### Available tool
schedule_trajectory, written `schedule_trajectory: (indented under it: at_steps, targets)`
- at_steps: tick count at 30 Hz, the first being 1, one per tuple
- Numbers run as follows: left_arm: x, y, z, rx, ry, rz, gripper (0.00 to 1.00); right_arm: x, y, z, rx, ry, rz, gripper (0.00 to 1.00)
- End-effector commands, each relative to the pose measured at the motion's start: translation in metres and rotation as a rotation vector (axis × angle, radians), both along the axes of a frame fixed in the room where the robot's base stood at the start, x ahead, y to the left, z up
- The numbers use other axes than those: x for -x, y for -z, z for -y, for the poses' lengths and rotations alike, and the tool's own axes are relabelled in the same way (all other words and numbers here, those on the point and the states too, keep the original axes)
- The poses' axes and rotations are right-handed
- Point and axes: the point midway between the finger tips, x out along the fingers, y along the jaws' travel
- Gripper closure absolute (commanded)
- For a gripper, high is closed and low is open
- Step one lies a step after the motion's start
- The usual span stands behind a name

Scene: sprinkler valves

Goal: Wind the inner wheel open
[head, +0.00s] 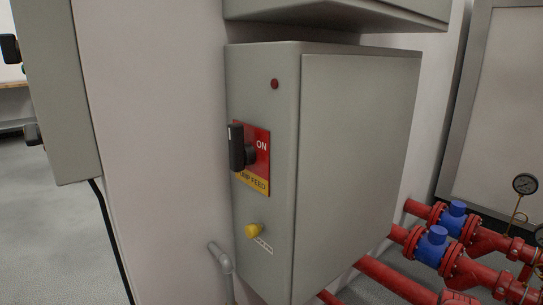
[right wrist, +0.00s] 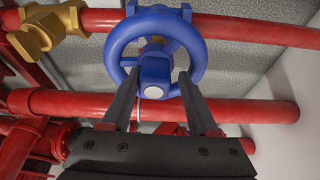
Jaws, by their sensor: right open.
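A blue handwheel (right wrist: 199,48) with a blue hub and pale round centre cap shows in the right wrist view, in front of red pipes. Only this one wheel shows there, and I cannot tell from the frames whether it is the inner one. My right gripper (right wrist: 158,78) is open. Its two dark fingers point at the wheel, one on each side of the hub, with the tips near the lower rim. I cannot tell whether they touch it. My left gripper is in neither view.
Red pipes (right wrist: 215,105) run behind and below the wheel, with a yellow fitting (right wrist: 45,30) at upper left. In the head view a grey cabinet (head: 355,150) with a black switch (head: 238,148) blocks the middle. Red pipes with blue fittings (head: 433,245) and a gauge (head: 525,184) lie right.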

Motion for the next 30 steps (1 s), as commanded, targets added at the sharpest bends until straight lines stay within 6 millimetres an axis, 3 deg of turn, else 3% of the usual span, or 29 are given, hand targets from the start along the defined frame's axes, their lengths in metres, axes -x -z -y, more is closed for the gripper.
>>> schedule_trajectory:
  at_steps: [1,6,17,30]
  targets:
    - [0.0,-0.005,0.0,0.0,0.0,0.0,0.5,0.008,0.001,0.001,-0.005,0.006,-0.017,0.29]
    - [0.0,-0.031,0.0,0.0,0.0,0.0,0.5,0.007,-0.029,0.002,-0.003,0.007,-0.015,0.29]
    - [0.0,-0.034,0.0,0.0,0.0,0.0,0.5,0.004,-0.035,0.002,0.0,0.005,-0.007,0.29]
    - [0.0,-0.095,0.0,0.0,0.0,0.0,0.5,0.003,-0.101,0.002,0.001,0.004,-0.005,0.29]
